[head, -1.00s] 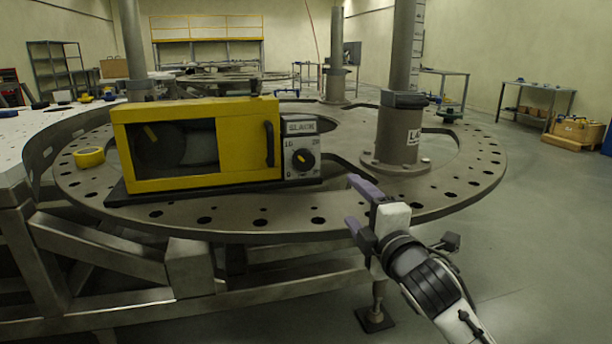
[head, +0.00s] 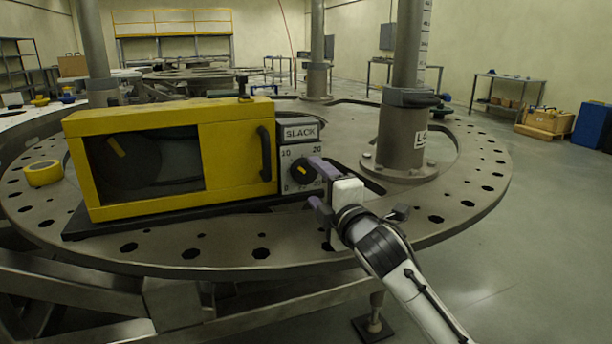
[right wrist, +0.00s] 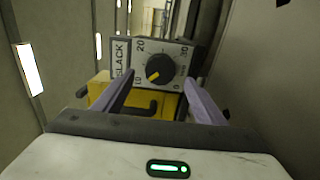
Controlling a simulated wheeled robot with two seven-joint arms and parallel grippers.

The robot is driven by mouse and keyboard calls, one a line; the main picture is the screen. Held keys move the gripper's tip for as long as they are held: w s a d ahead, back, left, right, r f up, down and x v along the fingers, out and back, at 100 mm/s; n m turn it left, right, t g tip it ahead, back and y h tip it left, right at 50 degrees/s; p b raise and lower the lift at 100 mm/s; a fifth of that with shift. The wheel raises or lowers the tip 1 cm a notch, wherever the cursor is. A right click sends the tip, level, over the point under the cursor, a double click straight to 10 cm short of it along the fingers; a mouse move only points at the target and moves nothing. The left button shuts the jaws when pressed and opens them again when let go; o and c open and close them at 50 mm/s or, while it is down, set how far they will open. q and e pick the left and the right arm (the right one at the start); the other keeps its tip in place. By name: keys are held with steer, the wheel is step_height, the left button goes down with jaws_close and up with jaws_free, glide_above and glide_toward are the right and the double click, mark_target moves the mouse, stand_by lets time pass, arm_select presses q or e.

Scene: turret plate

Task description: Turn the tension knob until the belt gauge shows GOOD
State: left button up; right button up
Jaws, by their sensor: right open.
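The tension knob (head: 303,172) is a black dial with a yellow pointer on a pale panel. It also shows in the right wrist view (right wrist: 160,70). The belt gauge (head: 300,132) above it reads SLACK. The panel joins the right side of a yellow belt box (head: 235,155) with a dark window. My right gripper (head: 316,182) is open, just in front of and to the right of the knob. In the right wrist view its two purple fingers (right wrist: 160,102) point at the panel, with the knob between and beyond them. No contact is visible. My left gripper is out of view.
The box stands on a black base on a round, holed turret plate (head: 300,262). A grey post (head: 405,120) rises to the right of the panel. A yellow tape roll (head: 43,173) lies at the left. A black handle (head: 265,152) sits on the box's front.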

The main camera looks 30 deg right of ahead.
mark_target(306, 174)
steer(key=x, duration=0.4)
steer(key=shift+w+d, duration=0.1)
steer(key=shift+w, duration=0.1)
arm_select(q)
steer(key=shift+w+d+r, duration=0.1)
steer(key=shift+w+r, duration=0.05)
arm_select(e)
steer(key=shift+w+d, duration=0.1)
steer(key=shift+w, duration=0.55)
steer(key=c, duration=1)
steer(key=shift+c, duration=0.2)
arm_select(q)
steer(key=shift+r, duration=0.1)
